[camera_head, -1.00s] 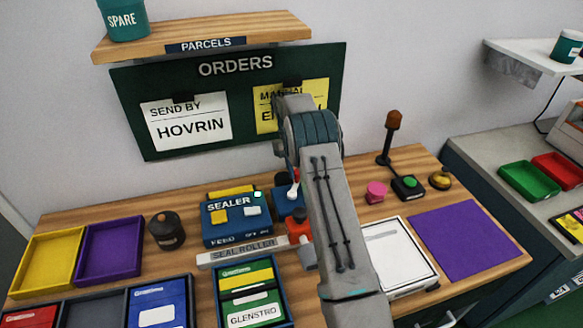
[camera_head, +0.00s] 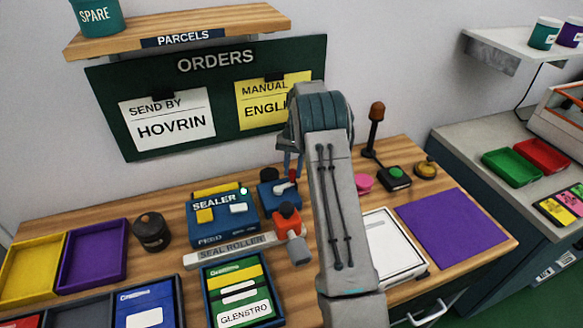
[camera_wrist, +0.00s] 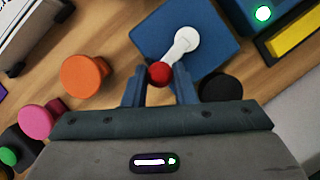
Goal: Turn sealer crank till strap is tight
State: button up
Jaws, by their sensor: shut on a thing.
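The blue sealer (camera_head: 222,222) stands mid-bench, with a small lit green light on top. Beside it is a blue crank block (camera_head: 270,196), with a white crank arm (camera_wrist: 183,44) ending in a red knob (camera_wrist: 160,73). My gripper (camera_wrist: 160,82) is shut on the red knob, a finger on each side; in the head view, the gripper (camera_head: 291,160) is partly hidden by my arm. In the wrist view, the crank arm slants from its hub down-left to the knob. I cannot make out the strap or its tightness.
A grey seal roller (camera_head: 230,250) lies in front of the sealer, above a GLENSTRO parcel (camera_head: 243,300). An orange knob (camera_wrist: 84,76) and a black round thing (camera_wrist: 220,88) stand near my gripper. The purple mat (camera_head: 455,222) at right is bare.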

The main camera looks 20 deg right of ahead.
jog(key=shift+s+m, duration=0.2)
jog(key=shift+m, duration=0.1)
dwell(0.4)
jog(key=o, duration=1)
jog(key=shift+r, duration=0.1)
jog(key=v, duration=1.3)
jog(key=shift+w+d+r, duration=0.15)
jog(key=shift+d+r, duration=0.1)
jog(key=shift+d, duration=0.05)
